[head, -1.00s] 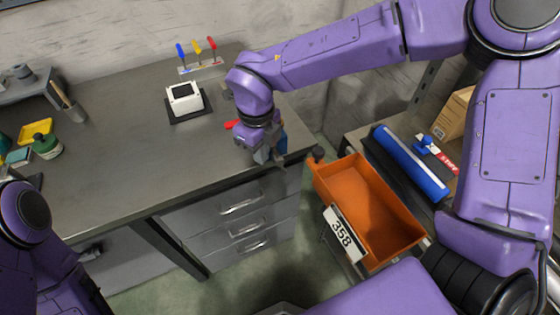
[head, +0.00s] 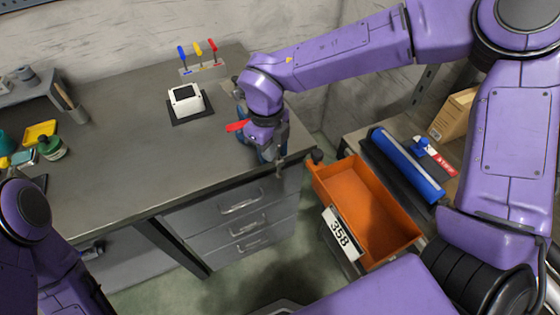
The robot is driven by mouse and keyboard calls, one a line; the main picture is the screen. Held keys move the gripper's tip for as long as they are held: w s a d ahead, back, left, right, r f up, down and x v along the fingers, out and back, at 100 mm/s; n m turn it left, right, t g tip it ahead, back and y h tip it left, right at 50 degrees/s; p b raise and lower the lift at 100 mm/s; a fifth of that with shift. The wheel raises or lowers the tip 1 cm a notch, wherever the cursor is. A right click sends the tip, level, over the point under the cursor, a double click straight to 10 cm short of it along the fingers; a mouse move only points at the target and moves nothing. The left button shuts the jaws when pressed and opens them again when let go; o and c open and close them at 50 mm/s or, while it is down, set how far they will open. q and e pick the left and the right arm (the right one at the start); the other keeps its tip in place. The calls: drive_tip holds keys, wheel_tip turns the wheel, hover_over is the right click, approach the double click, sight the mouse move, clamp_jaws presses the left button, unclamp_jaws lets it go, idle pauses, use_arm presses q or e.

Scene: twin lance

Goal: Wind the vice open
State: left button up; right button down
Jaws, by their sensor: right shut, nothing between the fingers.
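The vice (head: 242,112) is a blue body at the right end of the grey bench, mostly hidden behind my right wrist and gripper. A bit of blue shows beside the gripper, and a red piece (head: 237,126) sticks out to the left. I cannot make out the vice's handle or how far its jaws stand apart. My right gripper (head: 281,168) points down at the bench's right front corner, in front of the vice. It is shut and holds nothing.
A white box (head: 186,98) on a dark mat and a rack of coloured-handled tools (head: 201,68) stand behind. An orange bin (head: 372,230) marked 358 sits right of the bench. A blue roll (head: 408,163) lies farther right. The middle of the bench (head: 125,150) is clear.

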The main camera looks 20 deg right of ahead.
idle(0.3)
drive_tip(key=shift+d+p, duration=0.4)
drive_tip(key=shift+d, duration=0.1)
drive_tip(key=shift+d, duration=0.1)
drive_tip(key=shift+d+p, duration=0.15)
drive_tip(key=shift+p, duration=0.15)
drive_tip(key=shift+d, duration=0.25)
drive_tip(key=shift+d, duration=0.15)
drive_tip(key=shift+d+f+p, duration=0.1)
drive_tip(key=shift+d+p, duration=0.05)
drive_tip(key=shift+p, duration=0.25)
drive_tip(key=shift+d+f, duration=0.1)
drive_tip(key=shift+d, duration=0.05)
